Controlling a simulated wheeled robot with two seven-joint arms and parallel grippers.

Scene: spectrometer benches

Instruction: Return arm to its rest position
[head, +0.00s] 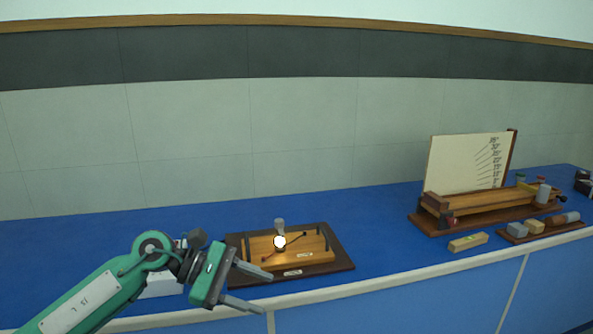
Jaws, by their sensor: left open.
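My left arm comes in from the lower left, green with dark joints. Its left gripper (262,290) is open and empty, at the front edge of the blue bench. It is in front of and left of a wooden board (318,252) on a dark base, which carries a small glowing bulb (280,242). The lower fingertip reaches over the pale bench edge; the upper finger overlaps the front left corner of the dark base in the picture. I cannot tell whether they touch. My right gripper is not in view.
On the right stands a wooden apparatus (485,210) with an upright cream panel (462,163). A small wooden block (467,242) and a tray of blocks (545,231) lie before it. A white object (160,285) is partly behind my arm. The blue bench top (385,225) is clear between board and apparatus.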

